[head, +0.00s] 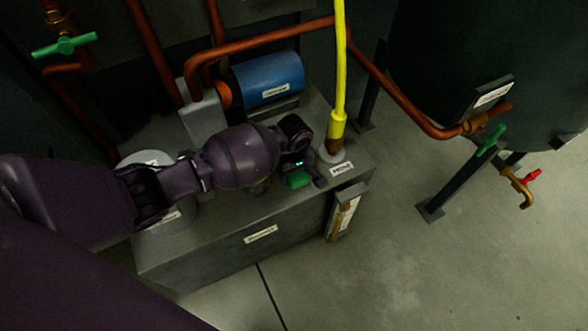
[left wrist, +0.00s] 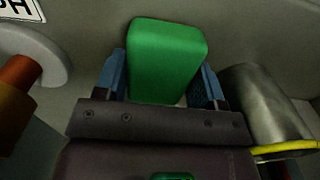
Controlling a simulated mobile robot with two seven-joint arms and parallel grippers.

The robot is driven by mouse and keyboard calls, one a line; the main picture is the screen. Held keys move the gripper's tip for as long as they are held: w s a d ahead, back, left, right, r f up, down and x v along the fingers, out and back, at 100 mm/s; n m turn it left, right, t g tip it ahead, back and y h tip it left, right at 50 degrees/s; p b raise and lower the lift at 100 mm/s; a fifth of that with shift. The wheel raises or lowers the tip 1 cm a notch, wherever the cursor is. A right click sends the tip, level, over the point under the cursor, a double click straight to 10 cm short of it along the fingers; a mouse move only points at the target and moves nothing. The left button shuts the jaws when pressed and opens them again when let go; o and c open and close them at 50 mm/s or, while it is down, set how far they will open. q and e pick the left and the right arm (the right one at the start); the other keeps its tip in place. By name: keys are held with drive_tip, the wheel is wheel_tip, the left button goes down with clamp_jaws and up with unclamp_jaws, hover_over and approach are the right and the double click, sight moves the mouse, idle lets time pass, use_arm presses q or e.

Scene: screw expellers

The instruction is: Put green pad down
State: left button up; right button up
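The green pad (head: 298,180) shows at the tip of my left gripper (head: 305,175), over the front right part of the grey metal box (head: 215,237). In the left wrist view the green pad (left wrist: 166,58) fills the space between the two blue fingers of my left gripper (left wrist: 163,85), which are closed against its sides. I cannot tell whether the pad touches the box top or is just above it. My right gripper is not in view.
A yellow hose (head: 340,70) rises from the box top close right of the gripper. A blue motor (head: 268,78) and copper pipes (head: 270,38) stand behind. A dark tank (head: 480,60) with valves stands at right. The floor (head: 400,270) at front right is clear.

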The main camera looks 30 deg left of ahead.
use_arm(q)
drive_tip(key=o, duration=0.4)
drive_tip(key=shift+o, duration=0.2)
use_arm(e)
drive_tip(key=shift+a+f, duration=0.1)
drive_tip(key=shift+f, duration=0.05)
use_arm(q)
drive_tip(key=shift+f, duration=0.15)
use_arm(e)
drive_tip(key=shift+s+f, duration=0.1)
use_arm(q)
drive_tip(key=r+p, duration=0.2)
drive_tip(key=r, duration=0.3)
drive_tip(key=r+p, duration=0.1)
drive_tip(key=r, duration=0.3)
drive_tip(key=shift+w+d+r+p, duration=0.15)
drive_tip(key=shift+d+r+p, duration=0.05)
drive_tip(key=shift+r+p, duration=0.15)
drive_tip(key=shift+r, duration=0.65)
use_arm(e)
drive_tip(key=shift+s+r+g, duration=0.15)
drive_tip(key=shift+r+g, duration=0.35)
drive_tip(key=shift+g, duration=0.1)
